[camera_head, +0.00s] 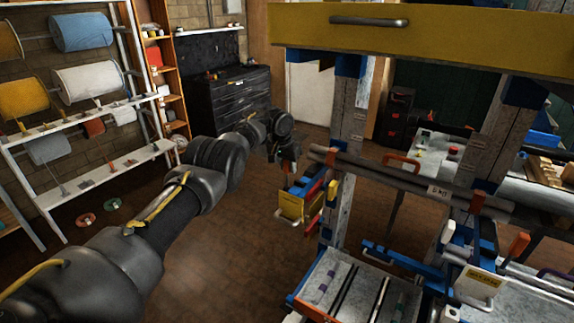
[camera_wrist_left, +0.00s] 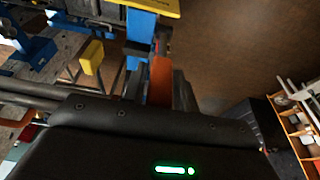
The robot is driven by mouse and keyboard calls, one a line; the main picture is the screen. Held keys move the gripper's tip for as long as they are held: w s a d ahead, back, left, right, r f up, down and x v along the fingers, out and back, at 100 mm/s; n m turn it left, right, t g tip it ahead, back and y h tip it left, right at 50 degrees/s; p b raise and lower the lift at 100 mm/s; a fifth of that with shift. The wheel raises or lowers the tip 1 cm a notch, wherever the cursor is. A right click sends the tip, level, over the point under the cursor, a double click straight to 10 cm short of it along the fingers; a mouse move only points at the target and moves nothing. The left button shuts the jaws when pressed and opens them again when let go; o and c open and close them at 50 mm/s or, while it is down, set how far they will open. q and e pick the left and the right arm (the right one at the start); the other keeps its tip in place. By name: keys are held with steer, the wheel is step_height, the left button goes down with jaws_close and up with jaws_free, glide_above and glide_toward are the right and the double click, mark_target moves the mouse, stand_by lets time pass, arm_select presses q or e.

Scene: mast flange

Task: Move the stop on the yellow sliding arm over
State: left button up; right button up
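My left gripper (camera_head: 288,168) reaches in from the left, at the left end of the fixture, just above a blue piece with a hanging yellow plate (camera_head: 290,207). In the left wrist view its two dark fingers (camera_wrist_left: 160,92) stand on either side of an upright orange-red piece (camera_wrist_left: 160,72), close to it. Whether they press on it is unclear. A blue post (camera_wrist_left: 141,40) with a yellow plate (camera_wrist_left: 150,7) on top rises just beyond. I cannot tell for sure which part is the stop or the sliding arm. My right gripper is not in view.
A grey upright (camera_head: 347,115) and a large yellow beam (camera_head: 440,38) stand close by. A grey tray (camera_head: 345,285) lies below. Open brown floor (camera_head: 215,255) spreads at left.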

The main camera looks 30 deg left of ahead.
arm_select(q)
steer(key=shift+o, duration=1.3)
steer(key=shift+w, duration=0.15)
steer(key=shift+r, duration=0.45)
steer(key=b+v, duration=0.3)
steer(key=v, duration=0.7)
steer(key=shift+b, duration=0.35)
steer(key=shift+f, duration=0.15)
